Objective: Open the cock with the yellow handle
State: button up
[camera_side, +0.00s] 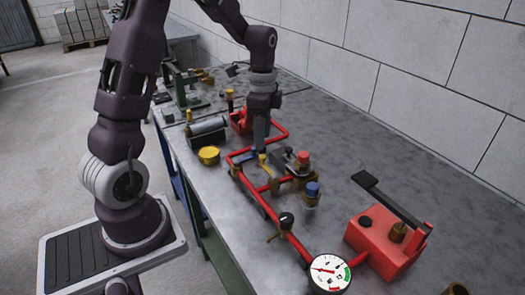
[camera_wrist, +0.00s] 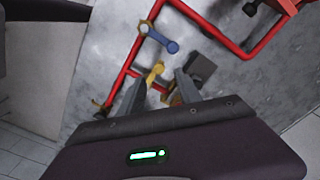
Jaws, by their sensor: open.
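The yellow handle (camera_side: 263,159) is a small lever on the red pipework, just below my gripper in the side view. In the wrist view the yellow handle (camera_wrist: 155,73) shows in the gap between my two fingers. My gripper (camera_side: 261,142) points down over the pipes, open and empty. In the wrist view my gripper (camera_wrist: 159,80) has a finger on each side of the handle. I cannot tell how far above the handle the fingertips are. The cock's body is partly hidden by the fingers.
A blue handle (camera_wrist: 161,40) sits close by on the same red pipe (camera_wrist: 128,62). Brass fittings with red (camera_side: 303,157) and blue (camera_side: 312,189) caps stand to the right. A gauge (camera_side: 329,272) and a red pump (camera_side: 384,245) are nearer the camera. The bench (camera_side: 345,140) behind is clear.

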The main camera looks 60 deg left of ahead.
aim_at(263, 156)
notch_tip(263, 156, down, 6)
jog(key=shift+r, duration=0.25)
grip_shut()
dwell(1.3)
